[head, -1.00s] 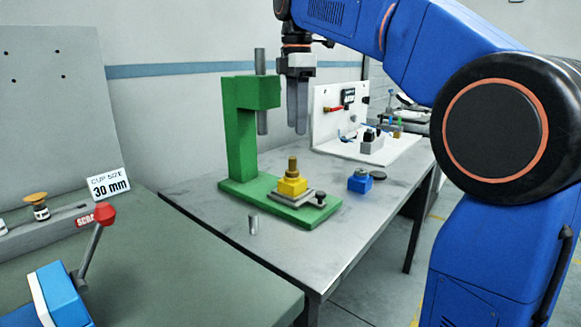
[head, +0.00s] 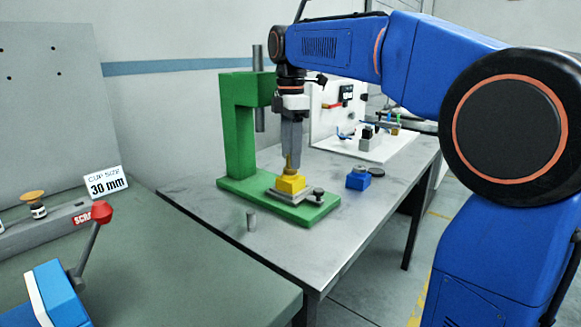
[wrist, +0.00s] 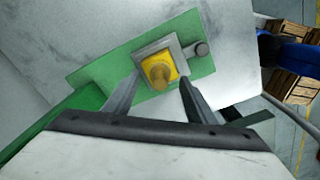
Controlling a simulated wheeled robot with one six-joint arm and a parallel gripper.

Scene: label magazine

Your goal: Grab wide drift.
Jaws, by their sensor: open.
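A brass-coloured round pin, which looks like the drift (head: 289,163), stands upright from a yellow block (head: 291,184) on the base of the green press. In the wrist view the drift (wrist: 159,72) is seen nearly end-on over the yellow block (wrist: 151,61). My gripper (head: 294,169) points down just above the yellow block. Its fingers are apart, and in the wrist view (wrist: 160,80) their tips lie left and right of the drift and block. I see no clear contact. Part of the drift is hidden by the fingers in the head view.
The green press frame (head: 239,135) and its steel ram (head: 260,117) stand close left of my gripper. A dark knob (head: 318,194) sits on the base.

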